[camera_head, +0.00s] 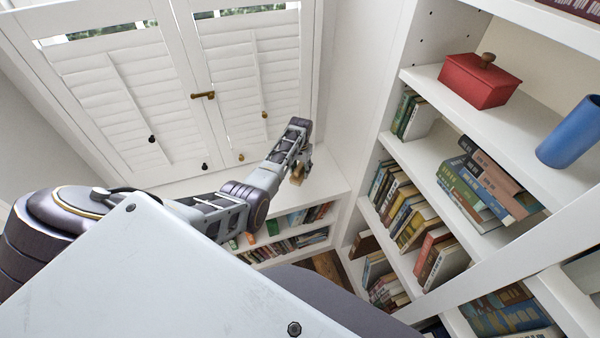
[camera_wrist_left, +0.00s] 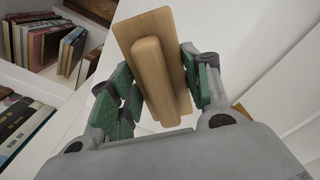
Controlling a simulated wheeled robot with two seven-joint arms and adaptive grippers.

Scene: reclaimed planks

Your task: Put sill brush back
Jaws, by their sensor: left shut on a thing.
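The sill brush (camera_wrist_left: 156,75) is a light wooden block with a raised wooden handle along it. In the left wrist view my left gripper (camera_wrist_left: 158,95) has its green-padded fingers on both sides of the brush and is shut on it. In the head view my left gripper (camera_head: 297,165) is over the white window sill (camera_head: 322,182), near the corner by the bookcase. The brush shows there only as a small brown shape (camera_head: 297,175) at the fingers. Whether it touches the sill I cannot tell. My right gripper is not in view.
White shutters (camera_head: 120,95) with small knobs and a brass latch (camera_head: 203,95) stand behind the sill. A tall white bookcase at right holds books, a red box (camera_head: 476,80) and a blue vase (camera_head: 570,132). Low shelves with books (camera_head: 285,248) lie below the sill.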

